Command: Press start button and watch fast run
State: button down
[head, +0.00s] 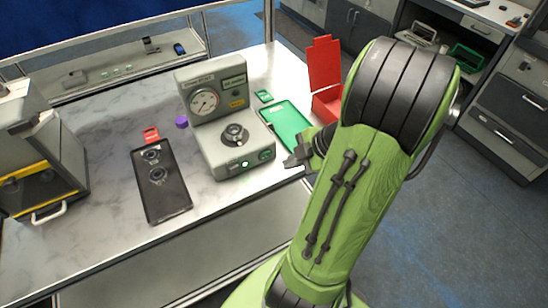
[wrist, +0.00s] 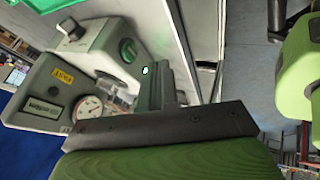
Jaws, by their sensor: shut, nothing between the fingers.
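The grey test machine (head: 228,150) stands on the marble-topped bench, with a round dial gauge (head: 204,101) on its upright back and a dark round fixture (head: 235,134) on its base. A small lit button (head: 245,164) glows on the base's front face, beside a green knob (head: 265,155). The wrist view shows the lit button (wrist: 145,70), green knob (wrist: 128,50) and gauge (wrist: 88,108) as well. My gripper (head: 291,161) is shut and empty, just right of the front face, apart from the button in the head view.
A black tray (head: 177,204) with round parts lies left of the machine. A green tray (head: 283,115) and a red open box (head: 323,70) are behind my gripper. A grey machine with a yellow-edged opening (head: 40,165) stands at far left. Bare bench lies in front.

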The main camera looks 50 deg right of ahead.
aim_at(266, 156)
jog(key=w+f, duration=0.1)
jog(key=w, duration=0.1)
jog(key=w+f, duration=0.1)
jog(key=w, duration=0.1)
jog(key=w+f, duration=0.1)
jog(key=w, duration=0.1)
jog(key=shift+f, duration=0.35)
jog(key=shift+w, duration=0.25)
